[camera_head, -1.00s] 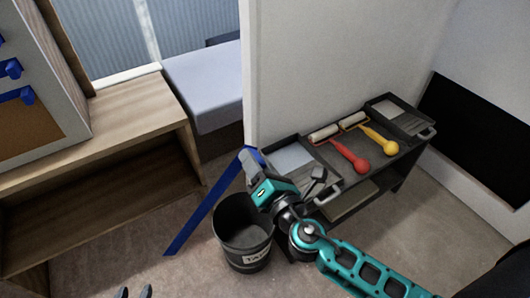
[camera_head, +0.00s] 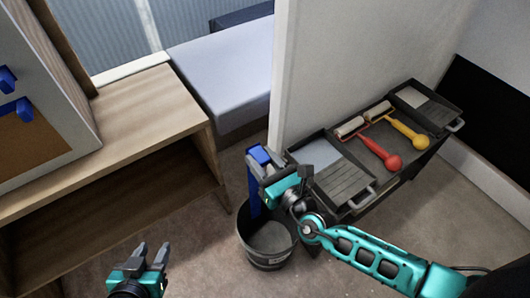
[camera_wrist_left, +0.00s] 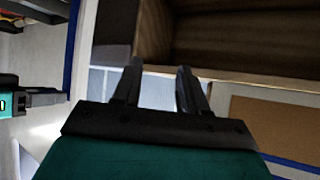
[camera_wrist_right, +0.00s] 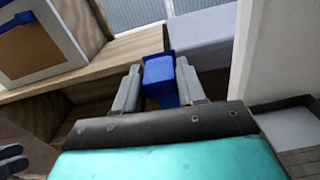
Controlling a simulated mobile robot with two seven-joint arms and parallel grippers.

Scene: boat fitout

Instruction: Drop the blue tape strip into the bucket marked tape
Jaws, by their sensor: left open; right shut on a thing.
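The blue tape strip (camera_head: 255,195) hangs down from my right gripper (camera_head: 262,164), with its lower part at the bucket's left rim and opening. My right gripper is shut on the strip's upper end, which also shows between the fingers in the right wrist view (camera_wrist_right: 160,78). The dark bucket (camera_head: 268,257) stands on the floor below this gripper; its label is mostly out of sight now. Whether the strip touches the bucket I cannot tell. My left gripper (camera_head: 153,255) is open and empty at the lower left, apart from the bucket.
A wooden bench (camera_head: 110,120) with an open front stands at left. A dark shelf (camera_head: 408,160) at right holds paint trays, a red roller (camera_head: 372,147) and a yellow roller (camera_head: 402,130). More blue tape (camera_head: 18,108) is on the cabinet panel. A wall edge stands behind the bucket.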

